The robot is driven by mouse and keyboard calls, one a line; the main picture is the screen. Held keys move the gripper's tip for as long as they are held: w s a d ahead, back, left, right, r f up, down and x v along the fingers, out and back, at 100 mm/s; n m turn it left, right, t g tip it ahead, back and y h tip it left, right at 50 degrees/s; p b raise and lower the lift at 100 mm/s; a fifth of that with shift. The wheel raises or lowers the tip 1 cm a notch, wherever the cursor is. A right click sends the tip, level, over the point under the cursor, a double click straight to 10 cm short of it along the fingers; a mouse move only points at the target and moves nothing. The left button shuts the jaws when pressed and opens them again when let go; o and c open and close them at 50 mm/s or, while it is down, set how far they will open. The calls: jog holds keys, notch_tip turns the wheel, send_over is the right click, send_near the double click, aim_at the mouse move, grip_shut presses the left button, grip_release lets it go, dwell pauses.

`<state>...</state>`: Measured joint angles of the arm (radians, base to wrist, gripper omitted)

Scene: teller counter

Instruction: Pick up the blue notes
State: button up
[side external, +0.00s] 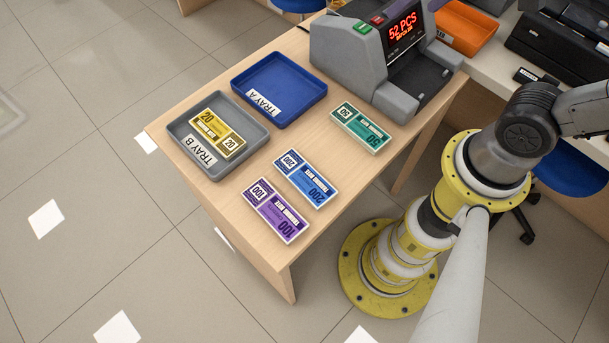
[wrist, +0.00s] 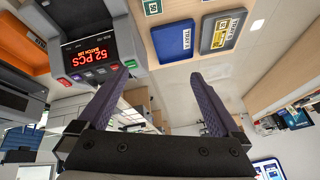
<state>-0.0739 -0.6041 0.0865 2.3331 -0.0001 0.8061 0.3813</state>
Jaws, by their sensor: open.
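The blue notes (side external: 305,179), a bundle marked 200, lie flat on the wooden counter in the side external view. They lie between the purple 100 notes (side external: 275,211) and the green 50 notes (side external: 361,128). My gripper (wrist: 160,88) shows in the wrist view with its two dark fingers wide apart and nothing between them. The blue notes are not visible in the wrist view.
Grey tray B (side external: 254,154) holds yellow 20 notes (side external: 218,133). Blue tray A (side external: 318,97) is empty. A grey counting machine (side external: 345,58) reading 52 PCS stands at the back of the counter. An orange tray (side external: 466,27) is on the desk behind. Bare wood surrounds the loose bundles.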

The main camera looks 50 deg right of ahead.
jog(key=w+a+f+g, duration=0.1)
jog(key=w+a+f, duration=0.1)
jog(key=w+a, duration=0.25)
jog(key=n+g, duration=0.3)
jog(key=g, duration=0.2)
send_over(305, 178)
notch_tip(305, 178, down, 18)
notch_tip(305, 178, down, 13)
jog(key=shift+f, duration=0.1)
jog(key=shift+c, duration=0.2)
jog(key=c, duration=1.3)
jog(key=shift+o, duration=0.2)
